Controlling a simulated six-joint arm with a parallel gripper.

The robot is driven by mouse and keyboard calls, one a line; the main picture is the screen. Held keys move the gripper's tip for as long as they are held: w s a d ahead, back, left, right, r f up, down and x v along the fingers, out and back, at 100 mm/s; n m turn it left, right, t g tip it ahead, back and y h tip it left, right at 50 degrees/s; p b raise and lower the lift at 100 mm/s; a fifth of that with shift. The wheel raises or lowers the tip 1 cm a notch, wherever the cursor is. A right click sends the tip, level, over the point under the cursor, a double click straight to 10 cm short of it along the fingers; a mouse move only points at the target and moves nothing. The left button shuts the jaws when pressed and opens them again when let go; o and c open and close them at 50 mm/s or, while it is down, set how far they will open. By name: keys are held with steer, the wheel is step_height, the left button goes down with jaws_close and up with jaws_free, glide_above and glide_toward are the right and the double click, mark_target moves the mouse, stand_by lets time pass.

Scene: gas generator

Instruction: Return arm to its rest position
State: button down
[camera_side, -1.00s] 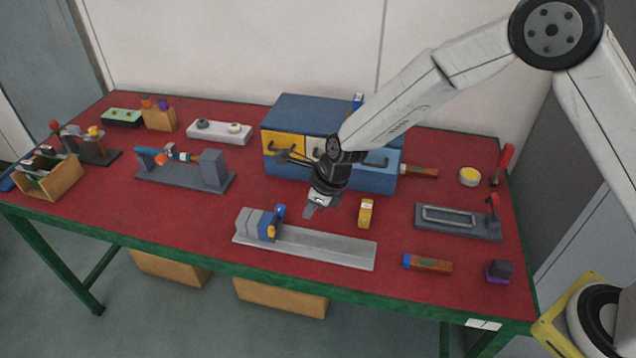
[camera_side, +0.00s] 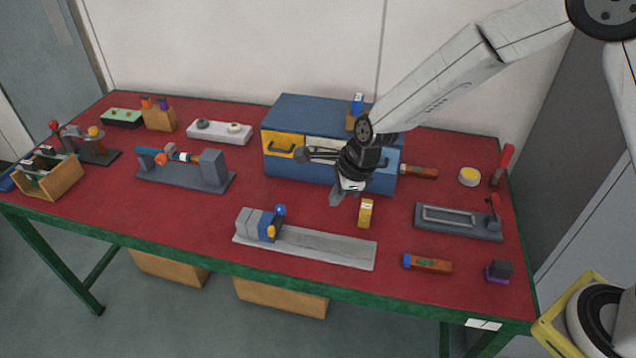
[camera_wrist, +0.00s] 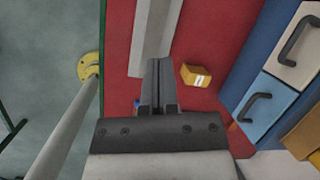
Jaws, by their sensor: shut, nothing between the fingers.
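My gripper (camera_side: 337,199) hangs in the air above the red table (camera_side: 190,219), in front of the blue drawer cabinet (camera_side: 300,108). Its fingers are together with nothing between them. In the wrist view the closed fingers (camera_wrist: 157,75) point over the red table top, between the grey rail and a yellow block. In the side view this yellow block (camera_side: 366,213) stands just right of the fingertips and apart from them. My arm reaches in from the upper right.
The grey rail vise (camera_side: 320,246) with a blue knob lies in front of the gripper. A grey fixture with a red-knobbed lever (camera_side: 458,221) is at the right. Open air lies above the table.

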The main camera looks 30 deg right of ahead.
steer(key=s+d+r+n+h, duration=0.1)
steer(key=s+d+r+n, duration=0.1)
steer(key=s+d+n, duration=0.6)
steer(key=s+d+r+n+h, duration=0.1)
steer(key=s+d+r+n, duration=0.1)
steer(key=s+d+n, duration=0.6)
steer(key=shift+s+r+n+h, duration=0.35)
steer(key=shift+s+n, duration=0.55)
steer(key=shift+n, duration=2.4)
